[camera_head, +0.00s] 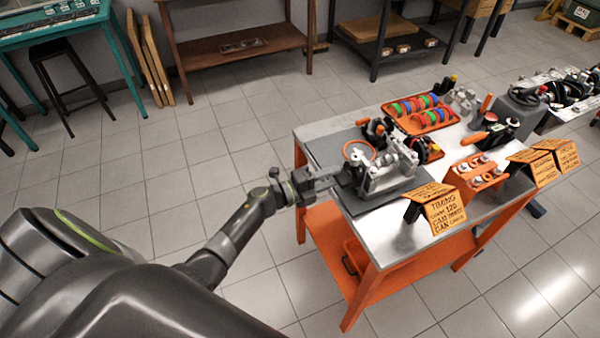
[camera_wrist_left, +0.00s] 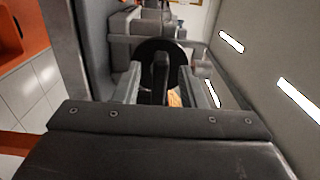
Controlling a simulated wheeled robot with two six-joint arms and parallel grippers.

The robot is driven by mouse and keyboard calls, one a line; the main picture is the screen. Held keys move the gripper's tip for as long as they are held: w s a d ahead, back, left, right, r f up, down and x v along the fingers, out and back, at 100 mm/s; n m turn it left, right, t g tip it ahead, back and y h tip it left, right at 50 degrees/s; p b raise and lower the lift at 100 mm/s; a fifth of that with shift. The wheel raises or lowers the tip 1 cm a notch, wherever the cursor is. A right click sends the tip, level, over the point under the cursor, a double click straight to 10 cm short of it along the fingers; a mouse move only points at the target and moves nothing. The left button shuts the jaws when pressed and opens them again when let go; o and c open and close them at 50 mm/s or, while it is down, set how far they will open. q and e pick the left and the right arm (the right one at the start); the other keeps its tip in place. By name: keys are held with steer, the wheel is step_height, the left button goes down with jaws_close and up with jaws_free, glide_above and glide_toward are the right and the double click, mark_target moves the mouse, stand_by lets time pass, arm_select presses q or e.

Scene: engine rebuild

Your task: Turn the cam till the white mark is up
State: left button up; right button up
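The grey engine block (camera_head: 388,172) stands on a dark mat (camera_head: 325,147) at the near left end of the metal-topped table. My left gripper (camera_head: 330,179) is at its left side, level with the block's end. In the left wrist view, a black disc with a raised dark bar (camera_wrist_left: 160,72), which looks like the cam's end, faces my left gripper (camera_wrist_left: 160,90). The two fingers stand apart on either side of the bar, with gaps visible, so the gripper looks open. I cannot make out a white mark on the disc. My right gripper is not in view.
An orange sign (camera_head: 440,208) reading "TIMING" stands at the table's near edge. Orange trays (camera_head: 420,122) with coloured rings and other parts lie behind the block. An orange shelf (camera_head: 335,240) is below. The floor left of the table is clear.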

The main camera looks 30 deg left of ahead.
arm_select(q)
steer(key=b+v, duration=0.3)
steer(key=v, duration=1.3)
steer(key=shift+s+b, duration=0.2)
steer(key=shift+b, duration=0.15)
steer(key=shift+a+f, duration=0.1)
steer(key=shift+a, duration=0.05)
